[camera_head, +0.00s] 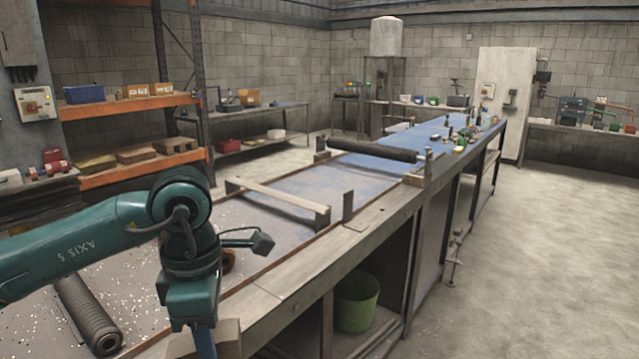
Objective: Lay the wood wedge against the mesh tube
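A dark grey ribbed tube (88,315) lies on the bench at the lower left, its open end toward me. A second dark roll (373,150) lies across the far part of the bench; I cannot tell for certain which is the mesh tube. A pale wooden block (229,339), possibly the wedge, shows at the bottom beside my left gripper (205,342). It is partly hidden by the gripper and cut by the frame. My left gripper points down to the right of the ribbed tube; its fingertips are not clearly visible. My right gripper is out of view.
A wooden bar (275,194) crosses the bench between upright posts. A brown round object (229,260) sits behind my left wrist. White specks lie scattered around the ribbed tube. A green bucket (356,302) stands under the bench. The floor at right is clear.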

